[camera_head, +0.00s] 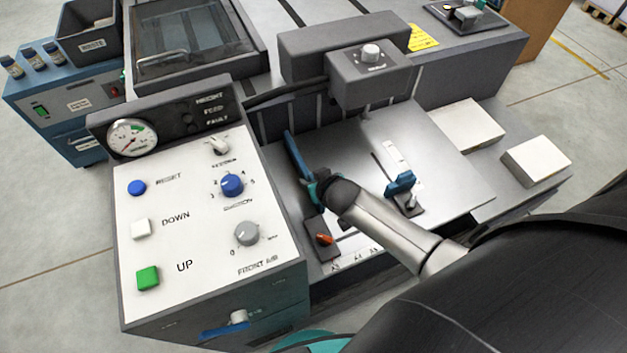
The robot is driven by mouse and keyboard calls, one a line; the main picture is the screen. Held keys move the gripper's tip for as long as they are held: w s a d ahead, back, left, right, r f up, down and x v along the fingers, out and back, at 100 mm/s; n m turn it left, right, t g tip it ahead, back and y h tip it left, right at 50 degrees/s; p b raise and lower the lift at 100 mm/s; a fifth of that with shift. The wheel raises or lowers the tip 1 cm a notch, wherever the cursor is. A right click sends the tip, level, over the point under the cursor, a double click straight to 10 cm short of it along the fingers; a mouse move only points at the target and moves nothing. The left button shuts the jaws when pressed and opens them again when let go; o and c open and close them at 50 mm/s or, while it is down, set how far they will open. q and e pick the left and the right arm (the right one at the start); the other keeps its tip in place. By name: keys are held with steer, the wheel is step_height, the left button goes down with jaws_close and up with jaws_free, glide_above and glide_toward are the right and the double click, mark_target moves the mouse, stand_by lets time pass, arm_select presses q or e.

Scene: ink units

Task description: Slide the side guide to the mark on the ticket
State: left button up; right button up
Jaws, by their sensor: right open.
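The side guide is a long blue bar (296,156) on the left side of the grey feed table (440,150), with a dark foot carrying an orange lever (324,239). A white scale strip (352,260) with small size marks runs along the table's front edge. A yellow card (421,38) with print too small to read is on the machine at the back; it may be the ticket. My right gripper (316,188) is open at the near end of the blue bar; its fingertips are mostly hidden and contact cannot be told. My left gripper is not in view.
A second blue stop (400,184) on a dark foot stands right of my right arm. The control panel (205,215) with buttons, knobs and a gauge borders the table on the left. White paper stacks (537,160) lie at the right. A grey head (370,77) overhangs the back.

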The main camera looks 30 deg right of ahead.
steer(key=shift+c, duration=0.2)
jaws_close()
stand_by(1.2)
